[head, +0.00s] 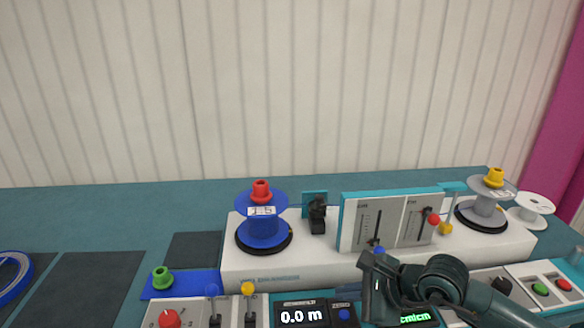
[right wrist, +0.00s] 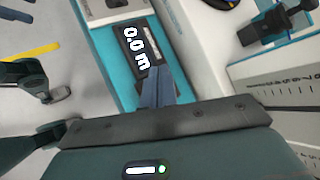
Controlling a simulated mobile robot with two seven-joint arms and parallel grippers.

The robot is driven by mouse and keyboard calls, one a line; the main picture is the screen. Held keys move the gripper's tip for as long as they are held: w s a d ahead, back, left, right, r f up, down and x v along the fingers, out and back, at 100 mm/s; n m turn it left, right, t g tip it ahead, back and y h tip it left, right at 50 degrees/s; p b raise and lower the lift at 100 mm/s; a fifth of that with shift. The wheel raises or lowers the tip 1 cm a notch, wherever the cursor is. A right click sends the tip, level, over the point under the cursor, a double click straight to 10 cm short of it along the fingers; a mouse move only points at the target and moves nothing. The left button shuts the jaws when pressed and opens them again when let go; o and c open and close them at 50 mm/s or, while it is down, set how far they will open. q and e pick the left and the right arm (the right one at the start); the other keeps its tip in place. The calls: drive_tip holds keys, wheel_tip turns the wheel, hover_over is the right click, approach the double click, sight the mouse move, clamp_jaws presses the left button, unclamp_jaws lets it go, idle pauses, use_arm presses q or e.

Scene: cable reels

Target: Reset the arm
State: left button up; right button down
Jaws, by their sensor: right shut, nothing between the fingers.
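My right gripper (head: 367,287) is over the front of the console at the lower right of the head view, its arm coming in from the right. In the right wrist view its fingers (right wrist: 157,85) are together with nothing between them. They point towards the display (right wrist: 138,48) reading 0.0 m, which also shows in the head view (head: 301,316); I cannot tell the gap. My left gripper does not show in the head view.
A blue reel (head: 263,227) and a grey reel (head: 484,210) stand on the white machine (head: 300,262), with an upright slider panel (head: 390,222) between them. Levers and a red knob (head: 169,318) are at the front left. Dark mats (head: 85,285) lie left.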

drive_tip(key=s+a+r+m+t+y+p, duration=0.1)
drive_tip(key=s+a+r+m+t+y, duration=0.5)
drive_tip(key=m, duration=1.2)
drive_tip(key=d+f+m+t+h, duration=0.45)
drive_tip(key=f+m, duration=0.25)
drive_tip(key=m, duration=1.2)
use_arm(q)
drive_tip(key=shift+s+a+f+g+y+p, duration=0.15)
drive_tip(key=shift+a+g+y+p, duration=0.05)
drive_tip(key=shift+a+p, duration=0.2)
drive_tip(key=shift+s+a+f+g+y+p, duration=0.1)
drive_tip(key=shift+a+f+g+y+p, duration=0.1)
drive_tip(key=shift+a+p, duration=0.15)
use_arm(e)
drive_tip(key=s+d+f+m+g+h, duration=0.2)
drive_tip(key=s+f+m+g+h, duration=0.3)
drive_tip(key=s+f+m, duration=0.5)
wheel_tip(320, 180, down, 3)
drive_tip(key=m+g, duration=0.1)
drive_tip(key=m, duration=0.2)
drive_tip(key=shift+s+d, duration=0.25)
drive_tip(key=shift+s, duration=0.05)
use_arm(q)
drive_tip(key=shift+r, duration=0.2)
